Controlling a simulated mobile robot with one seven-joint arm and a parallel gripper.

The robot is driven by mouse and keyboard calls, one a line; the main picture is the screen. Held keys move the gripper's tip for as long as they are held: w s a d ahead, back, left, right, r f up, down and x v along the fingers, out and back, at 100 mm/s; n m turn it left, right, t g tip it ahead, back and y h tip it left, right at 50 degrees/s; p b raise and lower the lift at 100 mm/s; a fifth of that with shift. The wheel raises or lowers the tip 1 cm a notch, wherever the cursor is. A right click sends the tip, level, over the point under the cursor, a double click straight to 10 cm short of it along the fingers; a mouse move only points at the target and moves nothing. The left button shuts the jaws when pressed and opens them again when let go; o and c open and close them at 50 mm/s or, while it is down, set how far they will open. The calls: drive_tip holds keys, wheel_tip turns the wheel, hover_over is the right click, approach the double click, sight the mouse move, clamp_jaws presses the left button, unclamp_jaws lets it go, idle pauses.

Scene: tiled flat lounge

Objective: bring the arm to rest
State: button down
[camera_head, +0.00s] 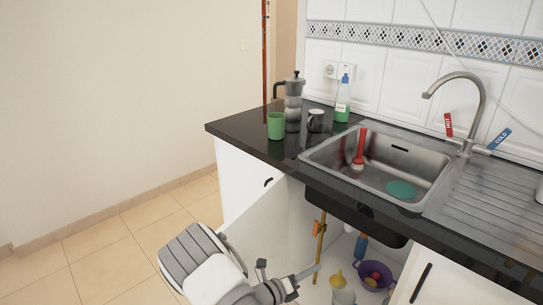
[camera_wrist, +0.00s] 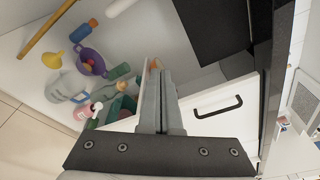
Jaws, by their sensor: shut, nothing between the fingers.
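My gripper (camera_head: 317,268) is low in front of the open cabinet under the sink, with my arm coming in from the lower left. In the wrist view my gripper (camera_wrist: 158,73) has its two grey fingers together, with nothing held. The fingertips point toward the cabinet's inside, close to the edge of a pale panel. How far they are from that panel I cannot tell.
The cabinet holds a purple colander (camera_wrist: 91,61), a yellow funnel (camera_wrist: 52,60) and several bottles. A white front with a black handle (camera_wrist: 217,107) is beside the fingers. The counter (camera_head: 238,131) overhangs the cabinet. Open tiled floor (camera_head: 95,270) lies at left.

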drive_tip(key=s+d+r+m+g+y, duration=0.3)
drive_tip(key=s+r+m+g, duration=0.2)
drive_tip(key=r+m, duration=0.45)
drive_tip(key=s+d+r+m+g+y, duration=0.2)
drive_tip(key=s+d+r+m+g, duration=0.3)
drive_tip(key=r+m, duration=0.45)
drive_tip(key=s+a+r+m+t+y, duration=0.3)
drive_tip(key=s+r+m+y, duration=0.1)
drive_tip(key=s+r+m, duration=0.4)
drive_tip(key=s+a+r+m+t+y, duration=0.3)
drive_tip(key=s+r+m+y, duration=0.2)
drive_tip(key=s+r+m, duration=0.3)
wheel_tip(320, 180, up, 18)
drive_tip(key=m+p, duration=0.1)
drive_tip(key=p, duration=1.8)
drive_tip(key=shift+s+d+f, duration=0.15)
drive_tip(key=shift+s+f, duration=0.1)
drive_tip(key=shift+s, duration=0.1)
drive_tip(key=shift+s, duration=0.15)
